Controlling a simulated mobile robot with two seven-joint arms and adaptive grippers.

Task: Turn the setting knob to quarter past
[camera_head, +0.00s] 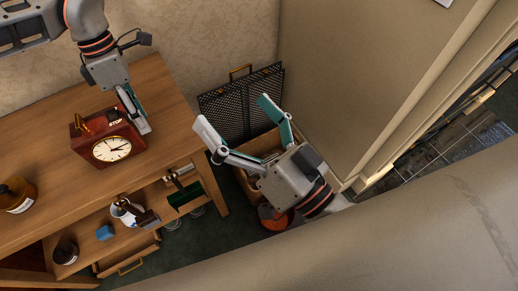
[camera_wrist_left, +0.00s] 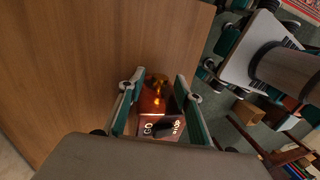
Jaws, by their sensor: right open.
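A red-brown clock (camera_head: 82,146) stands on the wooden desk, its white dial (camera_head: 112,149) facing the front. Brass parts (camera_head: 112,115) show on its top; I cannot tell which is the setting knob. My left gripper (camera_head: 134,104) is at the clock's right rear side. In the left wrist view its fingers (camera_wrist_left: 160,79) are spread, with an amber, brass-shining part (camera_wrist_left: 155,94) and a surface lettered GO (camera_wrist_left: 149,129) between them. I cannot tell whether they touch. My right gripper (camera_head: 237,116) is open and empty, off the desk's right side.
The wooden desk (camera_head: 50,125) has a brown bottle (camera_head: 18,196) at the left. Below are an open drawer (camera_head: 150,205) with a blue block (camera_head: 105,232) and a dark jar (camera_head: 65,252). A black mesh screen (camera_head: 225,110) stands by the wall. The desk behind the clock is clear.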

